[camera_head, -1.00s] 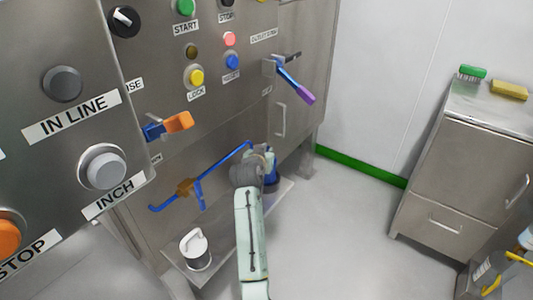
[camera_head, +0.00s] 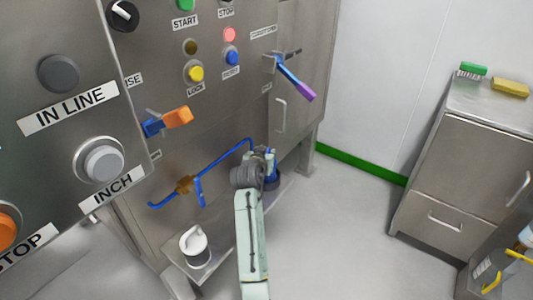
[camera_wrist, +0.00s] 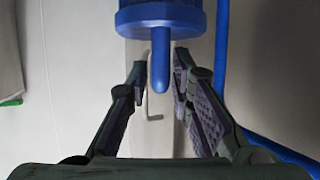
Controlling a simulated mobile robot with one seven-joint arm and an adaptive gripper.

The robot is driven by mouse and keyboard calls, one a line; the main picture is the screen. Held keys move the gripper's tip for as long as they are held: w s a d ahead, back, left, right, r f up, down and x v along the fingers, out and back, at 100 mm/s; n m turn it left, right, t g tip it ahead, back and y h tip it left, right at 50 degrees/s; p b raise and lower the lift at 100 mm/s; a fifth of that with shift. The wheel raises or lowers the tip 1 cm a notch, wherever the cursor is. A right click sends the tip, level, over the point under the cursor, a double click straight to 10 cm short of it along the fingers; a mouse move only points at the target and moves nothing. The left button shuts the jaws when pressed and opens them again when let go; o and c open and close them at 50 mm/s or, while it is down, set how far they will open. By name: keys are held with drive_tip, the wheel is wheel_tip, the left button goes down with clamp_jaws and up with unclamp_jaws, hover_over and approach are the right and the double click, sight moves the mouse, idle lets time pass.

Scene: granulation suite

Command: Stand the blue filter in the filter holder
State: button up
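The blue filter (camera_head: 272,181) is partly hidden behind the end of my arm in the head view, at the far end of the low steel shelf. In the wrist view, the blue filter (camera_wrist: 160,14) is at the top, with its rounded blue handle pointing down between my fingers. My gripper (camera_wrist: 160,75) is open, with one finger on each side of the handle and visible gaps; it also shows in the head view (camera_head: 262,160). I cannot make out a filter holder for certain.
A white canister with a handle (camera_head: 195,249) stands on the near part of the steel shelf (camera_head: 222,250). A blue pipe (camera_head: 222,164) with a valve runs along the machine, close to my gripper. A steel cabinet (camera_head: 462,165) stands at right. The floor between is clear.

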drive_tip(key=shift+o, duration=0.7)
drive_tip(key=shift+r, duration=0.1)
drive_tip(key=shift+r+p, duration=0.35)
drive_tip(key=shift+r, duration=0.1)
drive_tip(key=shift+s+a+r, duration=0.1)
drive_tip(key=shift+s+r, duration=0.1)
drive_tip(key=shift+s, duration=0.05)
drive_tip(key=b+v, duration=0.1)
drive_tip(key=v, duration=1)
drive_tip(key=shift+s, duration=0.25)
